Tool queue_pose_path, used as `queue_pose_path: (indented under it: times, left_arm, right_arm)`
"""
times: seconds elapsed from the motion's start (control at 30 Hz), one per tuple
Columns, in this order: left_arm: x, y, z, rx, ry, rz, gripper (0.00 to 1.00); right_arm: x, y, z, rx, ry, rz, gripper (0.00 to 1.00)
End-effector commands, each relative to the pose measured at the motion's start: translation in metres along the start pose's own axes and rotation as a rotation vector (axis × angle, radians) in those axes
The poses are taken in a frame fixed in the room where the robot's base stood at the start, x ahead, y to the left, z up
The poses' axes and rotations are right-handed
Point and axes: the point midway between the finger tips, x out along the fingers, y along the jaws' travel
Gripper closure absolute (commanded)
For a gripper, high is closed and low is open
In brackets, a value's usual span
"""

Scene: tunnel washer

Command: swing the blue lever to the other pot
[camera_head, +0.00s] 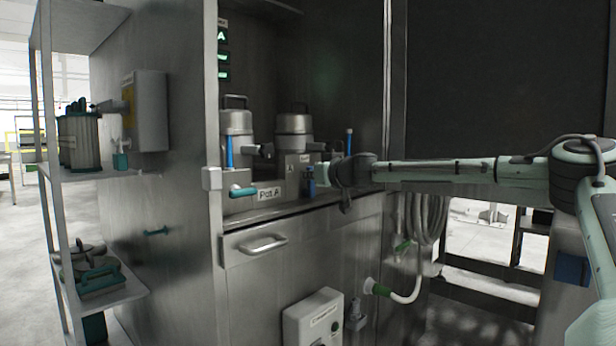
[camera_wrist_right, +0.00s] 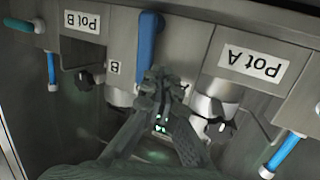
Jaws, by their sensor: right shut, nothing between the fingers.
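The blue lever (camera_head: 310,184) stands at the front of the machine's shelf, right of the Pot A label (camera_head: 270,194). In the right wrist view the blue lever (camera_wrist_right: 147,45) lies between the Pot B label (camera_wrist_right: 82,21) and the Pot A label (camera_wrist_right: 253,65). Small A and B marks sit on either side of it. My right gripper (camera_head: 333,173) is shut and empty close beside the lever. Its fingers (camera_wrist_right: 161,82) overlap the lever's lower end in the right wrist view; I cannot tell whether they touch. My left gripper is out of view.
Two metal pots (camera_head: 236,122) (camera_head: 294,125) stand behind the lever. Thin blue upright tubes (camera_head: 229,151) flank them. A teal handle (camera_head: 243,192) sticks out at left. A drawer handle (camera_head: 263,243) and a coiled hose (camera_head: 427,225) are below. A shelf rack (camera_head: 90,174) stands at left.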

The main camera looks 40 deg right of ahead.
Motion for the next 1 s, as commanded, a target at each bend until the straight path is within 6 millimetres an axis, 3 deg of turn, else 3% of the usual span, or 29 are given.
queue_pose_path:
  times: [1.0]
  left_arm:
    - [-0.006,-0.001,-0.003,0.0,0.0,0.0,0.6]
  right_arm:
    - [0.004,0.012,-0.004,0.0,-0.001,0.001,1.0]
